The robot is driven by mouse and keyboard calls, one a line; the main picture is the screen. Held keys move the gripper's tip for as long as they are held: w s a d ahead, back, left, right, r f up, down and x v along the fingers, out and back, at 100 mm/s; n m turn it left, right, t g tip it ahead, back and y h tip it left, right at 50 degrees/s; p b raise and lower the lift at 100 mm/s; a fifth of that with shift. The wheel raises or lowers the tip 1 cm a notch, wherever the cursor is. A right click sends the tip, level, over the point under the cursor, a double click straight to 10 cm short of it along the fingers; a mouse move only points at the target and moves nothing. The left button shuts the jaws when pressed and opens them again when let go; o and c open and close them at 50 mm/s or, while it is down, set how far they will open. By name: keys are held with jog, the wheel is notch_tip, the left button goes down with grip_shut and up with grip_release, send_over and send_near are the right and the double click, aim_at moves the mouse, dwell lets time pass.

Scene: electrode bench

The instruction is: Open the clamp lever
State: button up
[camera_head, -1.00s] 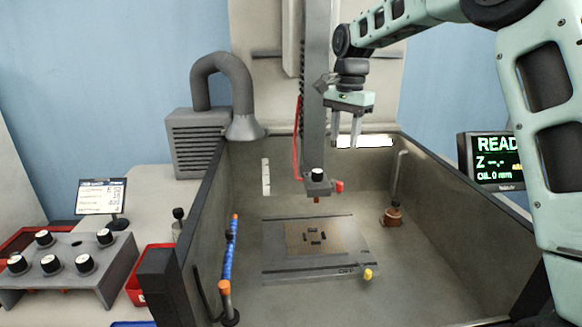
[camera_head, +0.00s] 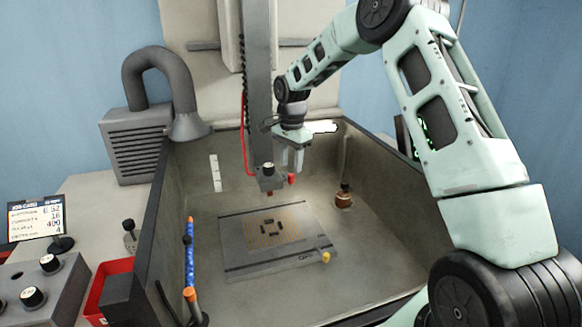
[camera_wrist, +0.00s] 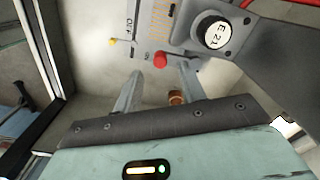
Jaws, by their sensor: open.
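The clamp block (camera_head: 266,183) sits at the lower end of a grey vertical column, with a round white-topped cap (camera_head: 268,167). A red knob (camera_head: 291,180), apparently the clamp lever's end, sticks out on its right side. In the wrist view the red knob (camera_wrist: 159,59) appears between the fingertips, and the cap (camera_wrist: 213,31) reads E21. My gripper (camera_head: 292,167) is open and empty, pointing down just above the red knob. Contact with the knob cannot be told.
A plate (camera_head: 285,258) with a yellow knob (camera_head: 326,257) lies below on the tank floor. A blue hose (camera_head: 190,255) stands left, a copper-coloured fitting (camera_head: 343,200) right. A red cable (camera_head: 244,130) runs along the column.

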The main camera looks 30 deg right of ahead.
aim_at(292, 175)
jog(key=shift+f+p, duration=0.45)
jog(key=shift+f, duration=1.5)
grip_shut()
jog(key=shift+d, duration=0.1)
jog(key=w+d+n+b, duration=0.1)
jog(key=w+d+n, duration=0.3)
jog(key=n, duration=1.4)
jog(key=shift+w+d, duration=0.2)
jog(key=shift+d, duration=1.55)
jog(key=shift+r, duration=0.1)
